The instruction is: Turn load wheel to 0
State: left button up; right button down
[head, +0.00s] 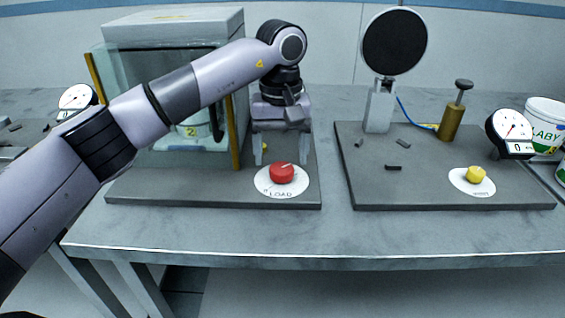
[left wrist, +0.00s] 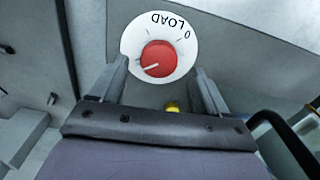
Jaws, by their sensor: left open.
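The load wheel is a red round knob (head: 282,173) on a white dial plate (head: 262,184) marked LOAD, at the front right of the left grey board. The knob shows in the left wrist view (left wrist: 158,58), with a white pointer line aimed at the lower left there. The 0 mark (left wrist: 187,34) is at the upper right of the dial in that view, roughly opposite the line. My left gripper (head: 281,154) is open, pointing down just behind and above the knob, apparently apart from it. My right gripper is in neither view.
A glass-sided cabinet (head: 120,75) with brass posts stands left of my gripper. The right board (head: 400,195) carries a yellow knob (head: 476,174), a brass plunger (head: 452,120), a black round disc (head: 394,42) and a gauge (head: 510,132). The table front is clear.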

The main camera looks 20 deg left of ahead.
aim_at(281, 167)
pick_arm(q)
jog(key=shift+f, duration=1.8)
jog(key=shift+c, duration=0.3)
jog(key=c, duration=1)
